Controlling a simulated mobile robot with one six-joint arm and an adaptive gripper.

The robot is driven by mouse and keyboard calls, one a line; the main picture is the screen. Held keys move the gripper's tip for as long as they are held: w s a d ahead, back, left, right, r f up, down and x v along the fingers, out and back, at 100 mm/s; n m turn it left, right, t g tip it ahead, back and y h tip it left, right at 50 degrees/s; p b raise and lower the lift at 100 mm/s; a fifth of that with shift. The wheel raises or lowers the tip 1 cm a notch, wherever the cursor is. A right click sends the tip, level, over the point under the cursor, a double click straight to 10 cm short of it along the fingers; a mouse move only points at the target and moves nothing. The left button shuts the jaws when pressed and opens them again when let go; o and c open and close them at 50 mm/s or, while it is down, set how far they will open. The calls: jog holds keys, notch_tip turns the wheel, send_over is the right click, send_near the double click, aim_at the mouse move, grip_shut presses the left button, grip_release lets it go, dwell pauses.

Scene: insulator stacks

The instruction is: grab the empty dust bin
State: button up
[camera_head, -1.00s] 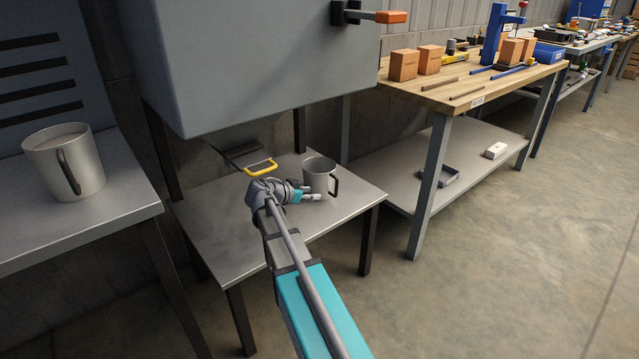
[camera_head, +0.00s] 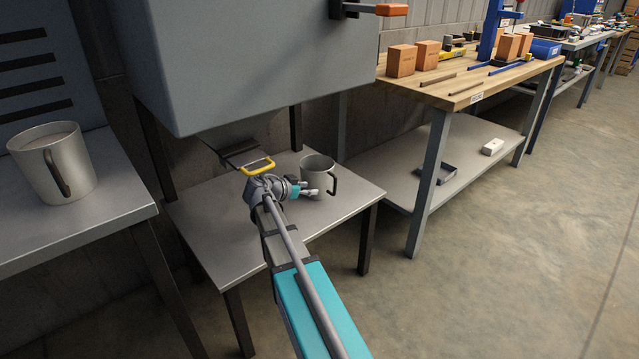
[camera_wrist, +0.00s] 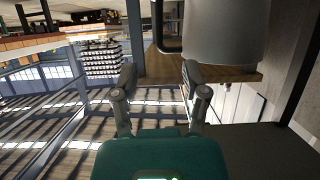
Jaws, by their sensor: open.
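A grey metal bin with a dark side handle (camera_head: 318,172) stands upright on the low metal table under the grey machine. No contents show at its mouth, though its bottom is hidden. A second, similar bin (camera_head: 62,168) stands on the left table and looks filled near its rim. My gripper (camera_head: 322,191) is open, low in front of the first bin. In the wrist view the open fingers (camera_wrist: 159,76) point towards the bin's handle (camera_wrist: 157,28), which lines up with the gap between them. The bin's wall (camera_wrist: 222,28) is at the upper right. I cannot tell whether anything touches.
The grey machine (camera_head: 240,70) hangs over the low table (camera_head: 210,225), with a yellow handle (camera_head: 258,166) just above my wrist. A wooden workbench (camera_head: 450,90) with brown blocks stands to the right. The floor (camera_head: 500,270) at right is clear.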

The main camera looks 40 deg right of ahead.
jog(key=b, duration=0.2)
send_near(335, 193)
jog(key=d, duration=0.2)
jog(key=w+d, duration=0.1)
jog(key=shift+d+r, duration=0.2)
jog(key=shift+r, duration=0.1)
jog(key=shift+d+f, duration=0.15)
jog(key=shift+d, duration=0.5)
jog(key=shift+b, duration=0.3)
jog(key=shift+b+x, duration=0.85)
jog(key=shift+x, duration=1.75)
jog(key=shift+s, duration=0.1)
grip_shut()
